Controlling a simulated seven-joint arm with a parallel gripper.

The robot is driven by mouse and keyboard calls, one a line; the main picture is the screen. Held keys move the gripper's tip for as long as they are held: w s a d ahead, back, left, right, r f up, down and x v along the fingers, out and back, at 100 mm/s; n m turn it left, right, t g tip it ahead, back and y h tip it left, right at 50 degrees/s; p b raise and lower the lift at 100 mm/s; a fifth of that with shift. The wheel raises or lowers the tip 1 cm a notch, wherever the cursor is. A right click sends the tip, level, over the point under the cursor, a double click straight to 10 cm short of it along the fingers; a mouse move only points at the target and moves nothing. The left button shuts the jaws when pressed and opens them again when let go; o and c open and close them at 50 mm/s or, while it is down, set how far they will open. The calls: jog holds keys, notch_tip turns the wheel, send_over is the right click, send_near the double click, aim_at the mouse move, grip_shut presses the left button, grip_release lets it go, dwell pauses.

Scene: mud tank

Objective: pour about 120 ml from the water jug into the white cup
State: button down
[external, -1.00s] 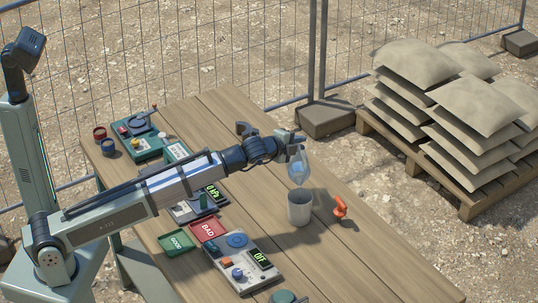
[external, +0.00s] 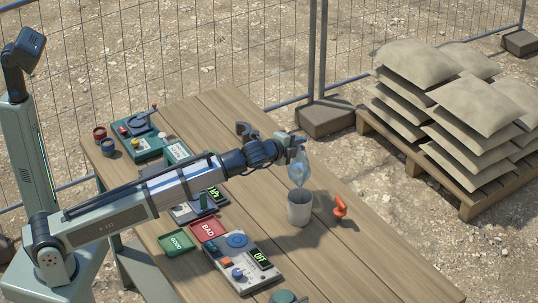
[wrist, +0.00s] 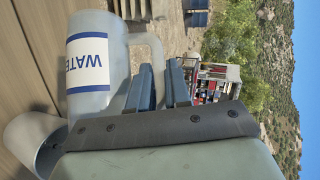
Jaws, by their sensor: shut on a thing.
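The water jug (external: 300,170) is a translucent bluish vessel. It is tipped steeply above the white cup (external: 299,209), with its low end close over the cup's mouth. In the wrist view the jug (wrist: 105,98) shows its white WATER label and its handle. My gripper (external: 292,145) is shut on the jug's handle; its dark fingers (wrist: 162,88) show at the handle in the wrist view. The cup stands upright on the table, and a pale grey cup-like shape (wrist: 33,138) shows at lower left in the wrist view. I cannot make out a stream or the water level in the cup.
An orange object (external: 340,208) stands right of the cup. A grey device reading OFF (external: 240,262), a red BAD tray (external: 208,229) and a green GOOD tray (external: 177,243) are nearer my arm. Table to the lower right is clear. Sandbags (external: 455,95) lie beyond the table.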

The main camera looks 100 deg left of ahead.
jog(key=a+f, duration=0.1)
jog(key=a+f+n+h, duration=0.1)
jog(key=a, duration=0.1)
jog(key=shift+s+h, duration=0.3)
jog(key=shift+s, duration=0.05)
jog(key=shift+f+n+h, duration=0.3)
jog(key=shift+s+a+f+h+b, duration=0.15)
jog(key=shift+a+f+h+b, duration=0.2)
jog(key=shift+a+f, duration=0.1)
jog(key=shift+s+a+f+n+h, duration=0.1)
jog(key=shift+f+n+h, duration=0.35)
jog(key=shift+f, duration=0.1)
dwell(1.0)
